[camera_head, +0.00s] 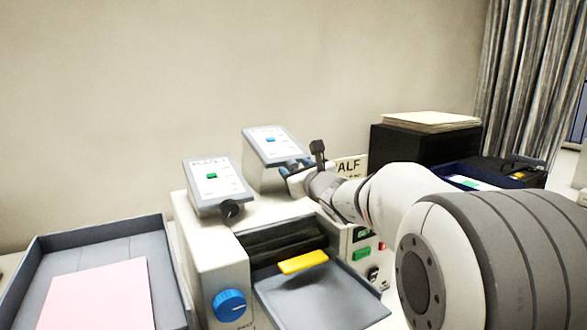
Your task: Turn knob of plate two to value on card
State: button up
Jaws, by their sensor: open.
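Two tilted plates stand on top of a white machine. The left plate (214,185) has a green mark and a black knob (230,208) at its lower edge. The right plate (272,146) is farther back and has a blue mark. Their small print is too small to read surely. My gripper (302,165) is open at the right plate's lower right edge. It hides that corner and any knob there; I cannot tell whether it touches. A pale card (351,168) stands behind my gripper; its visible letters read "ALF", with its left part covered.
The white machine (205,257) has a blue dial (229,305), a yellow bar (303,262) and a grey tray (325,300) in front. A grey bin (165,262) with pink paper stands left. A black box (425,148) stands behind my arm.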

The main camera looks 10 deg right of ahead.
jog(key=shift+c, duration=0.4)
jog(key=c, duration=0.9)
jog(key=shift+f+b, duration=0.1)
jog(key=shift+b, duration=0.4)
